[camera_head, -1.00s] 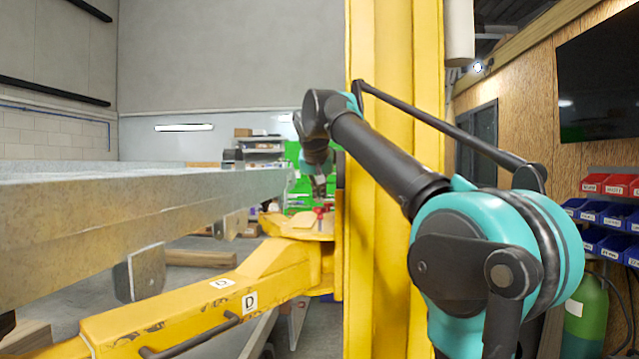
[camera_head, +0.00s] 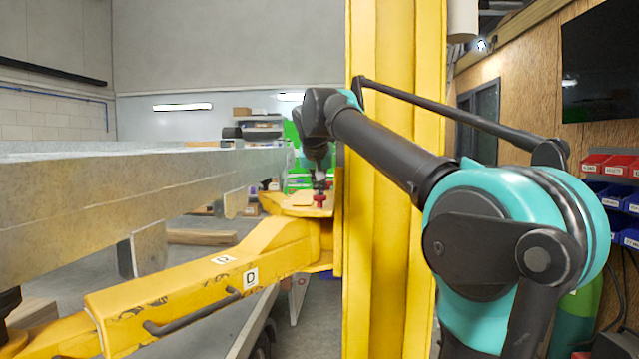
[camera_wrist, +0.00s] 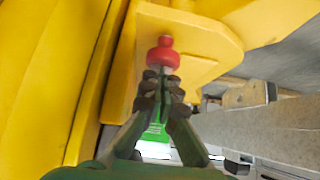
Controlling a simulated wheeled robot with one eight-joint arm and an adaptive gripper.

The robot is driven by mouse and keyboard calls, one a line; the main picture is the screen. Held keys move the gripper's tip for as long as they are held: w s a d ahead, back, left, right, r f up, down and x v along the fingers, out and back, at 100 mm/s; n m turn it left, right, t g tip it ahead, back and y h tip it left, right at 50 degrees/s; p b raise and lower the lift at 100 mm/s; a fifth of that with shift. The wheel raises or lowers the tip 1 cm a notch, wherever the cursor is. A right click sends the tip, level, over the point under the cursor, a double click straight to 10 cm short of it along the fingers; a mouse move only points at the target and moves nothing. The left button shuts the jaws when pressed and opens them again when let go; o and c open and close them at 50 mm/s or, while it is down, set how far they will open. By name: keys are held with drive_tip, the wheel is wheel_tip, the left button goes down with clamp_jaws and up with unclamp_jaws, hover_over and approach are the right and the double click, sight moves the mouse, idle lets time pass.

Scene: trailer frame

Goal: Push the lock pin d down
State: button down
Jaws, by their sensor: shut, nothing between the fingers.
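The red lock pin (camera_head: 319,199) stands on the yellow bracket at the root of the yellow arm labelled D (camera_head: 250,278). In the wrist view the pin's rounded red head (camera_wrist: 163,55) shows against the yellow bracket plate (camera_wrist: 190,30). My gripper (camera_wrist: 165,75) is shut and empty, with its fingertips right at the edge of the red head in the picture. In the head view my gripper (camera_head: 320,183) is just above the pin. Whether the fingertips touch the pin I cannot tell.
A tall yellow column (camera_head: 385,220) stands close beside my arm. A grey metal beam (camera_head: 130,200) runs along the left. A wooden beam (camera_head: 200,237) lies on the floor behind. Red and blue bins (camera_head: 606,166) are at the right wall.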

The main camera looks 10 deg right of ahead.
drive_tip(key=shift+f, duration=0.1)
drive_tip(key=shift+r, duration=0.45)
wheel_tip(320, 180, up, 3)
drive_tip(key=shift+w+d+r, duration=0.1)
drive_tip(key=shift+d, duration=0.05)
drive_tip(key=v, duration=1)
